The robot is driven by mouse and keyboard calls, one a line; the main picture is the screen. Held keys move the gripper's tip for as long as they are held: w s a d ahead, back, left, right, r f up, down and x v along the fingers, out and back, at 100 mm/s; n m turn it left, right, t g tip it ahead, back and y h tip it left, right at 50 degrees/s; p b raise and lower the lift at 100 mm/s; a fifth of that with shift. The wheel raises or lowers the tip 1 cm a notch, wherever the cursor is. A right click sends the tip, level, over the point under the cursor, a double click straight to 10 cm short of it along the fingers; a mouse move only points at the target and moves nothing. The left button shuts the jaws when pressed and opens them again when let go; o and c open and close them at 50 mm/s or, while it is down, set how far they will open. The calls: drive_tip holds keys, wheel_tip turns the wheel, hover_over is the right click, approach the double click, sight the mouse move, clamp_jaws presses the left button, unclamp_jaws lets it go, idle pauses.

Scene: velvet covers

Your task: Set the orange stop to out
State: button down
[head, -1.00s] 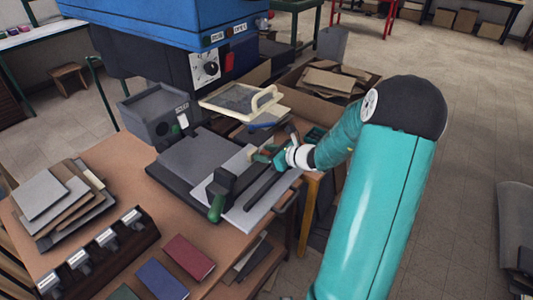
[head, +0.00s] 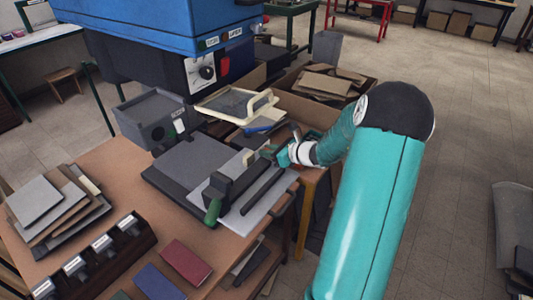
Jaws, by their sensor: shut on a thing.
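My gripper (head: 277,155) is at the far right end of the dark-framed flat bed on the bench, beside a pale plate (head: 258,211). Its teal fingers are shut on a small part, which they mostly hide. I cannot make out any orange on it, and no orange stop shows clearly elsewhere. A dark bar (head: 263,190) lies on the plate just in front of the gripper. A dark block with a green handle (head: 212,211) stands to its left.
A blue machine (head: 160,22) with a dial overhangs the back left. A cream-framed tray (head: 208,107) stands behind the gripper. Stamps in a rack (head: 105,258), stacked boards (head: 50,205) and coloured covers (head: 186,262) lie front left. Open floor (head: 455,130) is at right.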

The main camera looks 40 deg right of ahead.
drive_tip(key=shift+d, duration=0.25)
drive_tip(key=c, duration=1.2)
unclamp_jaws()
drive_tip(key=shift+d, duration=0.1)
drive_tip(key=shift+c, duration=0.2)
drive_tip(key=v, duration=1.3)
drive_tip(key=shift+s+r, duration=0.25)
drive_tip(key=shift+s, duration=0.15)
